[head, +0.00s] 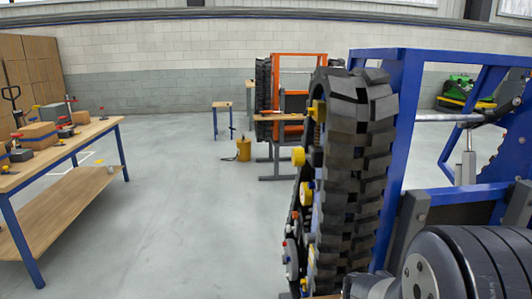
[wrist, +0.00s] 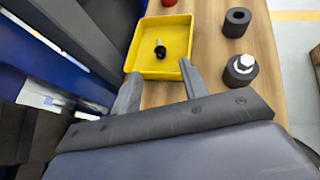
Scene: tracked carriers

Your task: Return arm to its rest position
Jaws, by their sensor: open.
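My gripper (wrist: 158,72) shows in the wrist view with its two grey fingers spread apart and nothing between them. It is above a wooden surface (wrist: 210,60), with its fingertips close to the near edge of a yellow tray (wrist: 147,68). I cannot tell whether they touch the tray. A small dark part (wrist: 160,50) lies in the tray. My gripper does not show in the head view, where the rest of the arm is mostly out of frame.
In the wrist view, a black ring (wrist: 237,22) and a black cylinder with a bolt head (wrist: 241,68) stand right of the tray. In the head view, a tracked carrier (head: 355,150) with a blue frame (head: 400,140) fills the right. A workbench (head: 60,150) stands left; open floor (head: 190,220) lies between.

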